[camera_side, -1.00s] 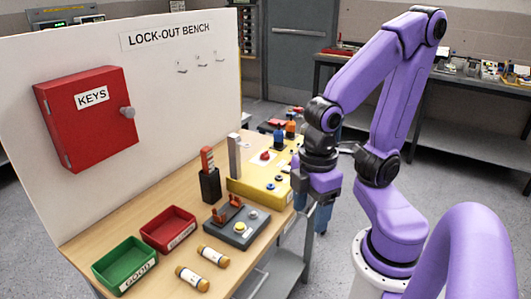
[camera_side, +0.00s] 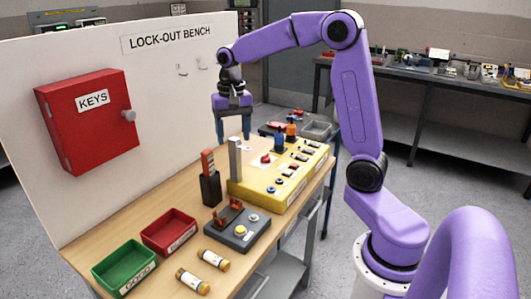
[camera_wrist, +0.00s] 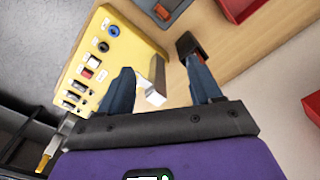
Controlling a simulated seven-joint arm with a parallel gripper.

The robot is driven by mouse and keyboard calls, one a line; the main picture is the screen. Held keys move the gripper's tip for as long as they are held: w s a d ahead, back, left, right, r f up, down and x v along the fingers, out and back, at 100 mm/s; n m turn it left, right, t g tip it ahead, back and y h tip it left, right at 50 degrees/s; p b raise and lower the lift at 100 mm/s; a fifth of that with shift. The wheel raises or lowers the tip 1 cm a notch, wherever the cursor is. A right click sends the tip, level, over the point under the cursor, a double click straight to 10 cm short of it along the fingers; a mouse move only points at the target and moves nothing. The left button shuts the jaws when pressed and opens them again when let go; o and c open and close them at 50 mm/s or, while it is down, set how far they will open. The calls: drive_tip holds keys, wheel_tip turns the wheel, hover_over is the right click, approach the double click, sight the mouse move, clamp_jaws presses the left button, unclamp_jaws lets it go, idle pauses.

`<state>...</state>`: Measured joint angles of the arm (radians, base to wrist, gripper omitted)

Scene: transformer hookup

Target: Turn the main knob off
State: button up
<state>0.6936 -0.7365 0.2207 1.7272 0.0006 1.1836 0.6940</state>
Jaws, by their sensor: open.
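A yellow control box (camera_side: 296,190) stands on the bench. It also shows in the wrist view (camera_wrist: 133,42). A red control (camera_side: 266,159) is on its top and also shows in the wrist view (camera_wrist: 93,62). Blue round controls (camera_wrist: 112,31) are near it. Labels are too small to read, so I cannot tell which is the main knob. A grey upright post (camera_side: 235,158) stands at the box's left end.
A black holder (camera_side: 211,188) with a red-topped piece stands left of the box. A grey switch unit (camera_side: 237,229), red tray (camera_side: 168,231), green tray (camera_side: 124,265) and two cylinders (camera_side: 203,268) occupy the front. A red key cabinet (camera_side: 88,120) hangs on the board (camera_side: 165,90).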

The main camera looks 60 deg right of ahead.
drive_tip(key=w+d+m, duration=0.4)
drive_tip(key=d+m, duration=0.2)
drive_tip(key=d, duration=0.5)
drive_tip(key=m, duration=0.5)
hover_over(266, 155)
wheel_tip(266, 155, down, 18)
drive_tip(key=shift+w+d+r, duration=0.1)
drive_tip(key=shift+w+r, duration=0.05)
drive_tip(key=shift+r, duration=0.1)
drive_tip(key=c, duration=1)
